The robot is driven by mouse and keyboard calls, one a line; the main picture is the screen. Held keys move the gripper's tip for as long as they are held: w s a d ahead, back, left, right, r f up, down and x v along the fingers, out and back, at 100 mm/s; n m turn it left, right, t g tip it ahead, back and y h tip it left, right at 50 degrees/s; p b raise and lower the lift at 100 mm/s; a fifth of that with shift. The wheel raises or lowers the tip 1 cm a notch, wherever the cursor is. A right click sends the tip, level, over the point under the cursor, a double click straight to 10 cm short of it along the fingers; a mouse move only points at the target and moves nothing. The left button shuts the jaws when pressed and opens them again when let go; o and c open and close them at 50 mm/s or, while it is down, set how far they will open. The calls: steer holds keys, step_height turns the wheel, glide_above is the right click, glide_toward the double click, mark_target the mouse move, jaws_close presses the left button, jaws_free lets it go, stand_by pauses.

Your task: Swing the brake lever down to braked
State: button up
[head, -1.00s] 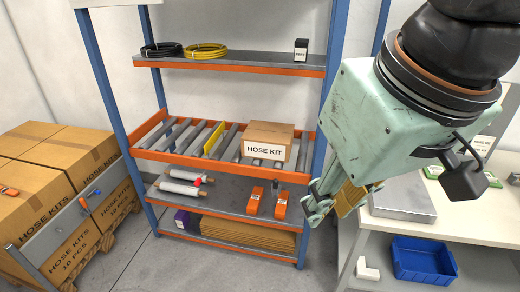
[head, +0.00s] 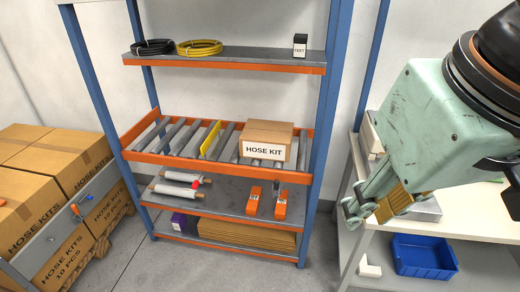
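No part is clearly readable as the brake lever. Small handle-like parts, one orange-tipped (head: 75,209) and one blue (head: 92,196), sit on the grey panel (head: 55,232) in front of the stacked hose-kit cartons at the left. Whether either is the brake lever, and its exact position, is too small to tell. My gripper (head: 366,210) is in the air at the right, above the front of the white bench and far from the panel. It is seen from the side, with no object visible in it, and the gap between its fingers cannot be judged.
A blue-and-orange rack (head: 222,68) stands in the middle. Its roller shelf holds a hose kit box (head: 266,141) and a yellow bar (head: 210,140). A white bench (head: 455,218) with a blue bin (head: 424,256) below is at right. Grey floor (head: 130,262) between cartons and rack is clear.

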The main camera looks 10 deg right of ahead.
steer(key=shift+o, duration=1.1)
steer(key=shift+w, duration=0.1)
steer(key=w+a+f+p, duration=0.2)
steer(key=w+f+p, duration=0.1)
steer(key=w, duration=1.3)
steer(key=w+a+f+p, duration=0.1)
steer(key=w+f+p, duration=0.2)
steer(key=w, duration=1.4)
steer(key=w+f+m+p, duration=0.1)
steer(key=w+f+p, duration=0.2)
steer(key=w+f, duration=0.9)
steer(key=d+p+x, duration=0.2)
steer(key=p+x, duration=0.1)
steer(key=x, duration=1.6)
steer(key=shift+w+f+m+h+p, duration=0.25)
steer(key=shift+w+m+h+p, duration=0.05)
steer(key=shift+w+p, duration=0.1)
steer(key=shift+d+f, duration=0.1)
